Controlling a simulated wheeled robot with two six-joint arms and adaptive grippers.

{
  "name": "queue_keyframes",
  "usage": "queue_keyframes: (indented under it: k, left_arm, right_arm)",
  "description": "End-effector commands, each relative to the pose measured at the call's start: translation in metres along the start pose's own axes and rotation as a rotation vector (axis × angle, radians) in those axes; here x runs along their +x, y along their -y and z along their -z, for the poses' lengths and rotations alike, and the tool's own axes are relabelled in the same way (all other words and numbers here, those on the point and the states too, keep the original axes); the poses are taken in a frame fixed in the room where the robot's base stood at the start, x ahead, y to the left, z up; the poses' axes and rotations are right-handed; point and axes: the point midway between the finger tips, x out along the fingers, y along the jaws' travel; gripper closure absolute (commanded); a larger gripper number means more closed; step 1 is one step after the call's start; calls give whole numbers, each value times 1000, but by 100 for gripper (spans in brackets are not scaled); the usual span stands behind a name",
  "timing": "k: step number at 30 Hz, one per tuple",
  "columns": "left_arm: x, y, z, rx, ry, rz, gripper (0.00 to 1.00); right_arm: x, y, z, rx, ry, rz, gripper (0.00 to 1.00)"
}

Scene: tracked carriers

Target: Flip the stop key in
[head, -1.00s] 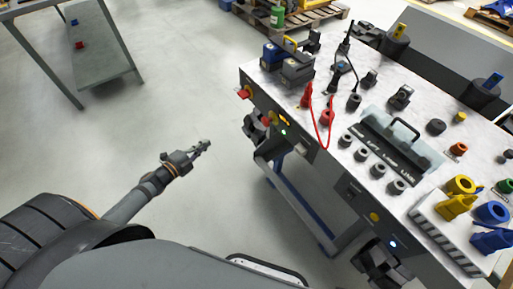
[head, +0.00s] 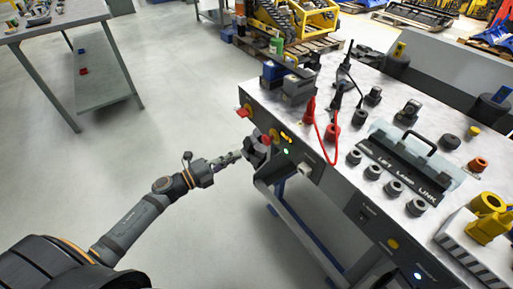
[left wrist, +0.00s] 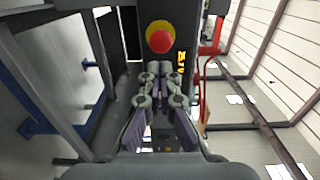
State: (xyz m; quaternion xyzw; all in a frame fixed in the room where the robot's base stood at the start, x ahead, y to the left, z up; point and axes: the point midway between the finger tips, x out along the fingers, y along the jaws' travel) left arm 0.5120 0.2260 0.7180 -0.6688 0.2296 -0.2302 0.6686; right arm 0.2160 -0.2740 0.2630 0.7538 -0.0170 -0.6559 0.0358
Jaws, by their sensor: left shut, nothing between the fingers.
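The bench's dark front panel (head: 315,185) carries a red part on a yellow piece (head: 244,111) at its left end and a red knob (head: 268,137) farther right. I cannot tell for sure which is the stop key. In the left wrist view a round red button with a yellow ring (left wrist: 159,38) faces me, just beyond the fingertips. A red part (left wrist: 212,45) sticks out to its right. My left gripper (head: 238,155) is shut and empty, its tips just left of a dark fitting below the panel edge. It also shows in the left wrist view (left wrist: 160,72). My right gripper is out of view.
The bench top (head: 345,105) holds a red cable (head: 321,125), a labelled carrier with a handle (head: 405,160) and several dark knobs. A grey table (head: 60,20) stands at the far left. The floor between is clear.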

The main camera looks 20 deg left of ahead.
Motion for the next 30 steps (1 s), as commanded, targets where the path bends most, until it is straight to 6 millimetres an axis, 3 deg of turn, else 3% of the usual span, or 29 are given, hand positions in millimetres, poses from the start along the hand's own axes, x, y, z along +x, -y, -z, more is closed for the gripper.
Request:
queue_keyframes:
  k: [6, 12, 17, 30]
  left_arm:
    - [46, 3, -1, -3, 3, 8, 100]
    - [78, 1, 0, -4, 1, 3, 100]
    - [89, 0, 0, -2, 0, 0, 100]
    - [97, 3, 0, -2, 1, 2, 100]
  right_arm:
    - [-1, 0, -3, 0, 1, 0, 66]
    - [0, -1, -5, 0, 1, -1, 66]
    - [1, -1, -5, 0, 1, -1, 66]
    - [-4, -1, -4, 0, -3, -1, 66]
